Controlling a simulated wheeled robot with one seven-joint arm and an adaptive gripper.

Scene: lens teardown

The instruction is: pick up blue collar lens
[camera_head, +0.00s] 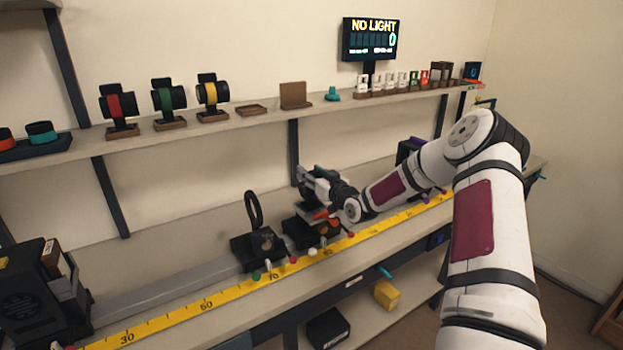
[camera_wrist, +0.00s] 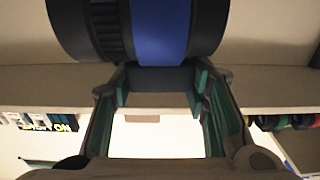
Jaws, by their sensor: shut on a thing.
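The blue collar lens (camera_wrist: 160,30) fills the top of the wrist view, a black barrel with a wide blue band and a ribbed ring to its left. A dark block (camera_wrist: 160,78) below its barrel sits between the two fingers of my gripper (camera_wrist: 158,88), which is shut on it. In the head view my gripper (camera_head: 318,186) is over the bench, above the carriages on the rail. The blue band cannot be made out there.
The yellow scale (camera_head: 205,304) runs along the bench front. A carriage with an upright ring (camera_head: 253,210) stands left of my gripper. On the shelf are red (camera_head: 121,106), green (camera_head: 167,100) and yellow (camera_head: 212,93) collar lenses. A sign (camera_head: 371,39) reads NO LIGHT.

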